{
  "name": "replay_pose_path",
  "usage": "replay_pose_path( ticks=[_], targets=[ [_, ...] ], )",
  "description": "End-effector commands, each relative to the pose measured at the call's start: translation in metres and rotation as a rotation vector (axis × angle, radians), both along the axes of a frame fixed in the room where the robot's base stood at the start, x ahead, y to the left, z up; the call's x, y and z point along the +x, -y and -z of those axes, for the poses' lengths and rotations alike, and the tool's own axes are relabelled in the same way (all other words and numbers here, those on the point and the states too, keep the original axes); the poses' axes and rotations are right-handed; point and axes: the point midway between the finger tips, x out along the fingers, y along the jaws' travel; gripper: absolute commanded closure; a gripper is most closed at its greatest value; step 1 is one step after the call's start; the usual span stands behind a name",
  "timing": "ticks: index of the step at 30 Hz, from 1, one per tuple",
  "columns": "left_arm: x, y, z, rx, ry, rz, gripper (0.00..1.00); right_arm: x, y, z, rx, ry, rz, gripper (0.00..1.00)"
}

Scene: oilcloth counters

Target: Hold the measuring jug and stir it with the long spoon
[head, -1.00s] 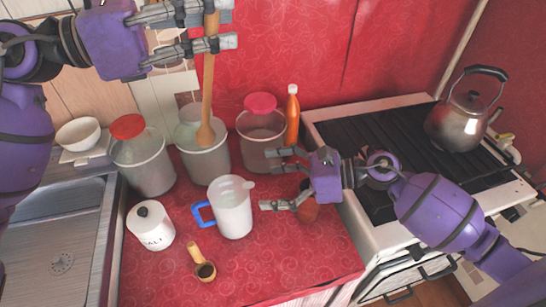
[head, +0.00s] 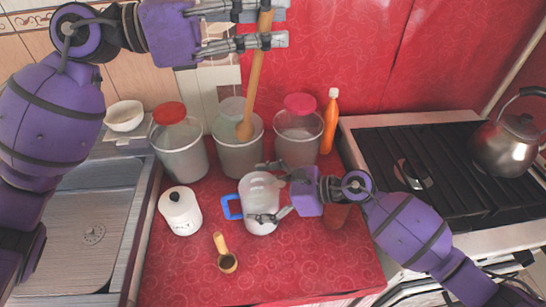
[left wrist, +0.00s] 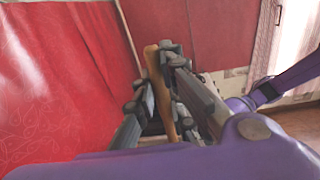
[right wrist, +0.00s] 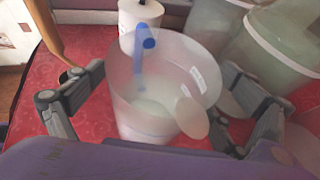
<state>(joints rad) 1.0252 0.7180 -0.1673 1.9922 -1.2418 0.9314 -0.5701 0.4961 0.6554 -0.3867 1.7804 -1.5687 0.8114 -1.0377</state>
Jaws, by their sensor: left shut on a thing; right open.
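The measuring jug (head: 260,200), translucent white with a blue handle, stands upright on the red counter. My right gripper (head: 264,190) is open with its fingers around the jug's sides; the jug also shows between the fingers in the right wrist view (right wrist: 160,90). I cannot tell whether the fingers touch it. My left gripper (head: 268,26) is shut on the long wooden spoon (head: 257,75) near its upper end. The spoon hangs bowl down, its bowl above or in front of the middle canister. The spoon's handle also shows in the left wrist view (left wrist: 158,85).
Several canisters stand along the back, including a red-lidded one (head: 179,145) and a pink-lidded one (head: 298,135). An orange bottle (head: 329,122) is beside them. A salt jar (head: 180,211) and a small scoop (head: 225,255) sit left and in front. The sink (head: 85,225) is left, the stove right.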

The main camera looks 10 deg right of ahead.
Motion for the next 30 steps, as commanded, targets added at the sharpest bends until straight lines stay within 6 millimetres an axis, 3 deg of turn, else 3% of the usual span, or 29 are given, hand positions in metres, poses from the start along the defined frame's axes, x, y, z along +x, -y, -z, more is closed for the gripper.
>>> replay_pose_path(
  ticks=[11, 27, 30],
  targets=[
    [-0.0001, 0.0000, -0.0003, 0.000, 0.000, 0.000, 1.00, 0.0014, -0.0049, 0.0018, 0.000, 0.000, -0.001, 0.07],
    [0.0000, 0.0000, -0.0002, 0.000, 0.000, 0.000, 1.00, 0.0012, -0.0046, 0.0017, 0.000, 0.000, -0.001, 0.78],
    [0.0000, 0.0000, -0.0002, 0.000, 0.000, 0.000, 1.00, 0.0012, -0.0045, 0.0018, 0.000, 0.000, -0.001, 0.83]
  ],
)
